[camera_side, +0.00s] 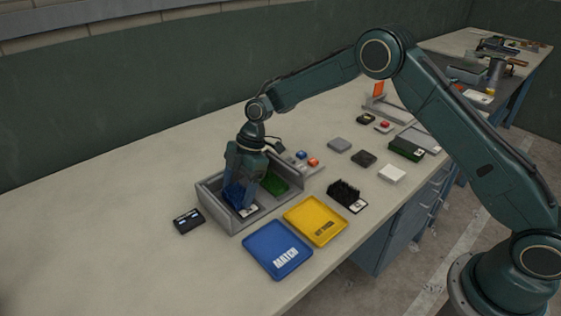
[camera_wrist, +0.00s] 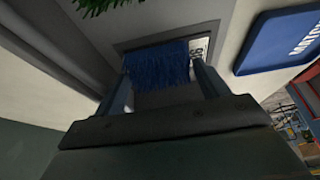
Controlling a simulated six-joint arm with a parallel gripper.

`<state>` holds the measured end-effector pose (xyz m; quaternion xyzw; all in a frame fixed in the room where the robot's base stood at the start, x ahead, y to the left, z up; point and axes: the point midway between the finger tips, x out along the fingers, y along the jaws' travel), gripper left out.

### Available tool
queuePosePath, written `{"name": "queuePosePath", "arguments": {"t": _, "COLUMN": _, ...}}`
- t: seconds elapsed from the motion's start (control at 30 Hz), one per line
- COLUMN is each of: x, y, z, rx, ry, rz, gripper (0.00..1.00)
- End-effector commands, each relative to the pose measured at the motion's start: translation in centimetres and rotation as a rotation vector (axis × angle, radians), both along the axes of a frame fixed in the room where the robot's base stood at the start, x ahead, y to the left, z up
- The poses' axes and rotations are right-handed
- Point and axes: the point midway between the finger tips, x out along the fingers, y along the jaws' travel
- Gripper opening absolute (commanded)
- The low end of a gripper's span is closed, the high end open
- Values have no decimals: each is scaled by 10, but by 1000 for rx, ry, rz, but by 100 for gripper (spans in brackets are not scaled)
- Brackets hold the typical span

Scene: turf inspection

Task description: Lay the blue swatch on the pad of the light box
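The blue swatch (camera_wrist: 158,62) is a tuft of blue turf with a white printed label at one end. It is between the two fingers of my gripper (camera_wrist: 161,72), which look closed on its sides. In the side view my gripper (camera_side: 241,196) points down into the left half of the light box (camera_side: 237,224), a grey open-topped box. The blue swatch (camera_side: 232,193) is low inside it, partly hidden by the fingers. The pad under it is mostly covered, and I cannot tell whether the swatch touches it.
A green swatch (camera_side: 273,183) lies in the box's right half. A blue MATCH tray (camera_side: 263,242) and a yellow tray (camera_side: 301,207) stand in front. A black device (camera_side: 188,220) is at left, a black bristly swatch (camera_side: 345,194) at right. The table's left is clear.

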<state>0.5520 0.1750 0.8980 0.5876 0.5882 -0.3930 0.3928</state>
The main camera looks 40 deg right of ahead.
Motion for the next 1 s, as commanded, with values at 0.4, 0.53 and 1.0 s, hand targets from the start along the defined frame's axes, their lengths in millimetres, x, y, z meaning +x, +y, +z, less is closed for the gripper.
{"name": "queuePosePath", "arguments": {"t": 0.4, "x": 1, "y": -2, "z": 9, "rx": 0, "ry": -2, "rz": -1, "gripper": 73}}
{"name": "queuePosePath", "arguments": {"t": 0.53, "x": 1, "y": -7, "z": 22, "rx": 1, "ry": -3, "rz": 0, "gripper": 73}}
{"name": "queuePosePath", "arguments": {"t": 1.0, "x": 1, "y": -36, "z": 89, "rx": 0, "ry": -4, "rz": -2, "gripper": 73}}
